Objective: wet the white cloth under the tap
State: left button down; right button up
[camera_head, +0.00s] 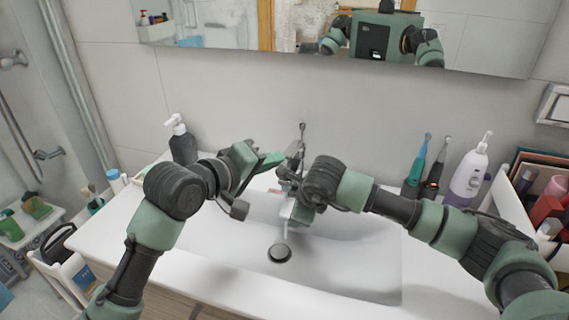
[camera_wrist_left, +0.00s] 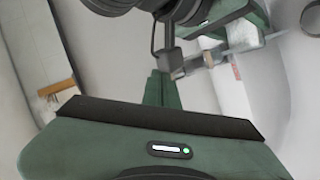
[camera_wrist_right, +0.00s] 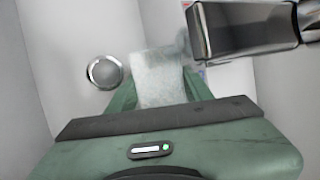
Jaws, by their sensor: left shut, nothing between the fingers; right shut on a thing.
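The white cloth (camera_wrist_right: 158,75) is between the fingers of my right gripper (camera_wrist_right: 160,92) in the right wrist view. It extends past the fingertips, over the basin and beside the metal tap (camera_wrist_right: 240,28). In the head view my right gripper (camera_head: 292,212) points down into the sink (camera_head: 345,260) and hides most of the cloth. The tap (camera_head: 297,153) stands at the back of the sink, partly hidden by my arms. My left gripper (camera_head: 272,160) is shut and empty near the tap. Its closed fingers (camera_wrist_left: 157,88) show in the left wrist view.
The drain (camera_head: 280,253) lies below my right gripper. A dark soap bottle (camera_head: 183,147) stands at the back left. Toothbrushes (camera_head: 418,165) and a white pump bottle (camera_head: 468,175) stand at the right. A box of cosmetics (camera_head: 540,200) is at the far right.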

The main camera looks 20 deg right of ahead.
pick_arm(q)
notch_tip(320, 180, up, 6)
jog(key=s+r+m+t+y, duration=0.15)
jog(key=m+y, duration=0.25)
jog(key=m, duration=0.4)
pick_arm(e)
jog(key=shift+d, duration=0.1)
pick_arm(q)
jog(key=t, duration=0.1)
send_over(287, 155)
jog(key=shift+m+y, duration=0.3)
jog(key=shift+m, duration=0.1)
notch_tip(287, 155, down, 4)
jog(key=shift+f, duration=0.25)
jog(key=shift+s+a+f, duration=0.1)
jog(key=shift+a+f, duration=0.05)
jog(key=shift+f, duration=0.5)
jog(key=shift+s+a+f, duration=0.1)
jog(key=shift+f, duration=0.5)
jog(key=shift+s+a+f, duration=0.15)
jog(key=shift+f, duration=0.5)
